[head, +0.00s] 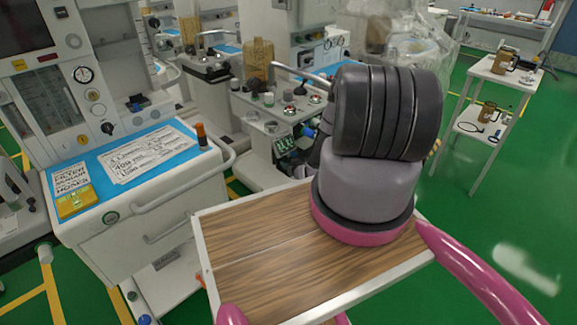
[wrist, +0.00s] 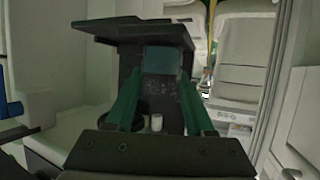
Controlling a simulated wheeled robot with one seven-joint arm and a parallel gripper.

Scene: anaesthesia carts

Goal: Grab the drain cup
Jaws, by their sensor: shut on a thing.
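My gripper (wrist: 161,76) shows in the wrist view, with a green finger on each side. It is shut on a dark, partly see-through body (wrist: 160,93) between the fingers, which I take to be the drain cup. A dark flat plate (wrist: 130,28) lies just above the fingers; I cannot tell whether it touches the cup. A small white cylinder (wrist: 156,122) shows low between the fingers. In the head view my gripper and the cup are hidden behind my thick grey arm.
A white anaesthesia cart (head: 150,225) with a blue-covered top stands at the left. Another machine with knobs (head: 285,115) stands behind my arm. A white trolley (head: 485,125) with brown jugs is at the right. Pale walls flank the gripper in the wrist view. Green floor (head: 480,220) is free at right.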

